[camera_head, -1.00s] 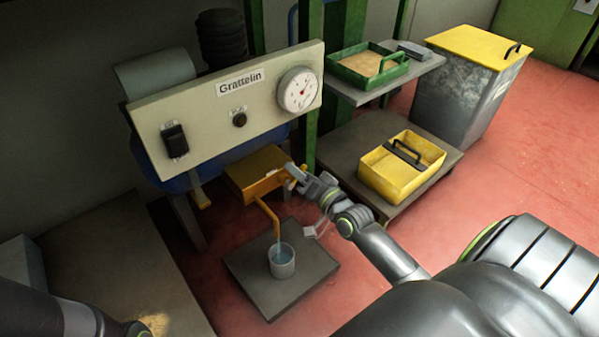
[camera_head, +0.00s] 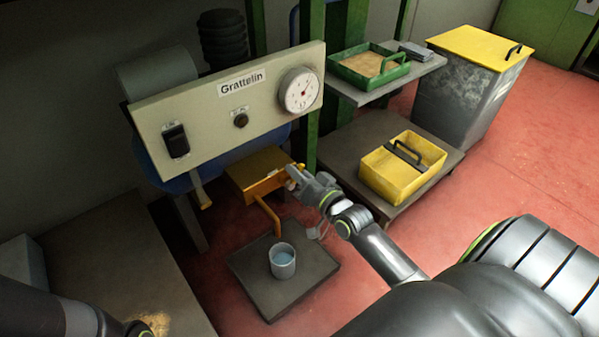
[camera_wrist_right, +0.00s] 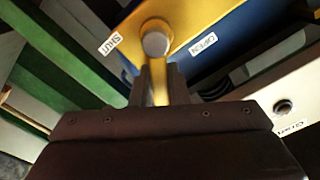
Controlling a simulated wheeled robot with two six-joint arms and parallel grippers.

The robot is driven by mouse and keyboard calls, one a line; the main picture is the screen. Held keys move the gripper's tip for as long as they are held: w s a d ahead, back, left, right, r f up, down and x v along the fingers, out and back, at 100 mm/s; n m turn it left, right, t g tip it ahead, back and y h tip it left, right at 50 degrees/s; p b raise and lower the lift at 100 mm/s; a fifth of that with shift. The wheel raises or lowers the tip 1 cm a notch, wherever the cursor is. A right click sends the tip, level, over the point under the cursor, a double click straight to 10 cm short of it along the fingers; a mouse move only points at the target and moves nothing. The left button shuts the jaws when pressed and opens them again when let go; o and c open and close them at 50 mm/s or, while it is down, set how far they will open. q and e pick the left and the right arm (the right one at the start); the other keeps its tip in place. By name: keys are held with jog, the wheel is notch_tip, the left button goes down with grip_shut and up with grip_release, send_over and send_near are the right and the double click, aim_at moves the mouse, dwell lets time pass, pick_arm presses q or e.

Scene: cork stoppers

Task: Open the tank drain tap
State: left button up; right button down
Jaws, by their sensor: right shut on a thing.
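The yellow drain tap box (camera_head: 258,172) sits under the control panel, with its bent spout (camera_head: 268,215) pointing down. In the right wrist view the tap has a round grey boss (camera_wrist_right: 155,43) and a yellow lever (camera_wrist_right: 159,88). A "SHUT" label (camera_wrist_right: 110,40) is beside the boss. My right gripper (camera_head: 294,178) is at the right end of the tap; in the wrist view its fingers (camera_wrist_right: 158,92) are shut on the lever. No water stream shows under the spout. A cup (camera_head: 282,262) with bluish water stands below it. My left gripper is out of view.
The "Grattelin" panel (camera_head: 230,115) with a dial gauge (camera_head: 299,91) is above the tap. The cup stands on a low dark slab (camera_head: 318,268). A yellow tray (camera_head: 400,185), a green tray (camera_head: 345,72) and a grey bin (camera_head: 462,95) are at right. Red floor is open beyond.

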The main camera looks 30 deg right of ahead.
jog(key=n, duration=0.2)
jog(key=a+n, duration=0.1)
jog(key=n, duration=0.1)
jog(key=shift+a+r+b, duration=0.2)
jog(key=shift+b, duration=0.15)
jog(key=shift+s+a+r+n+b, duration=0.1)
jog(key=shift+a+n+b, duration=0.1)
jog(key=shift+n, duration=0.5)
jog(key=shift+a+n+b, duration=0.15)
jog(key=shift+a+n, duration=0.05)
jog(key=shift+n, duration=0.5)
jog(key=c, duration=1.4)
grip_release()
jog(key=shift+s, duration=0.1)
jog(key=s+d, duration=0.1)
jog(key=s, duration=1.6)
jog(key=shift+d, duration=0.15)
